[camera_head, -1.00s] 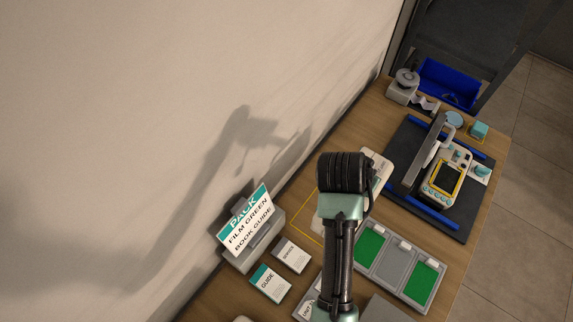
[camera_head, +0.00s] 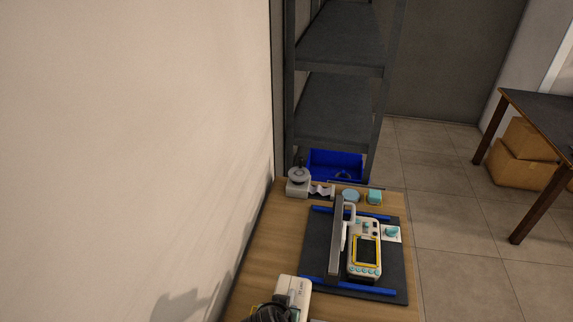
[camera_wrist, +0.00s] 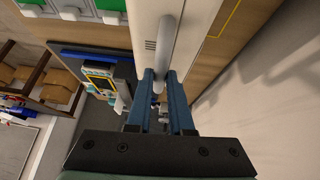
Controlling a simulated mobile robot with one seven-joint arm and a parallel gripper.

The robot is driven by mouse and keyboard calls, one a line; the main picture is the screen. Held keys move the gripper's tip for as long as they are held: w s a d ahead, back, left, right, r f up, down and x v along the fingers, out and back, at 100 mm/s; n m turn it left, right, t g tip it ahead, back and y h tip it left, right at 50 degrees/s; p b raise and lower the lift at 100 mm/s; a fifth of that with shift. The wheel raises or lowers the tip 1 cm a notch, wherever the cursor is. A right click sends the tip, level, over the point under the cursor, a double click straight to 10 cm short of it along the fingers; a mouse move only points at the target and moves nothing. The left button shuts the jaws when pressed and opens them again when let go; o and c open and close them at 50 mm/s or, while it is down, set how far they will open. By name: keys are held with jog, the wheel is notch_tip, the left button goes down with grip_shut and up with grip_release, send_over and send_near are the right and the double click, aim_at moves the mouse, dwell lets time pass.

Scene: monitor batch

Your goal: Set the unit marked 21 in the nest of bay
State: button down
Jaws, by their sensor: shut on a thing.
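A pale white unit (camera_head: 297,290) shows at the bottom of the head view, next to a dark part of my arm; its marking is too small to read. In the wrist view, a white body with vent slots (camera_wrist: 146,28) carries a grey handle (camera_wrist: 168,35). My gripper (camera_wrist: 161,80) is shut on that handle. A monitor with a yellow-edged screen (camera_head: 365,249) lies face up on a black mat (camera_head: 318,262) between blue rails; it also shows in the wrist view (camera_wrist: 101,82). I cannot tell which part is the bay's nest.
A long grey bar (camera_head: 336,240) stands over the mat, left of the screen. A grey round-topped device (camera_head: 298,180), a teal block (camera_head: 375,197) and a blue bin (camera_head: 337,163) are at the far end. A wall runs along the left. Green-lined trays (camera_wrist: 65,8) show in the wrist view.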

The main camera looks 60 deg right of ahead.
jog(key=shift+w+d+f, duration=0.1)
jog(key=shift+w+f, duration=0.05)
jog(key=shift+f, duration=0.1)
jog(key=c, duration=1.2)
grip_release()
jog(key=shift+f, duration=0.2)
jog(key=o, duration=0.4)
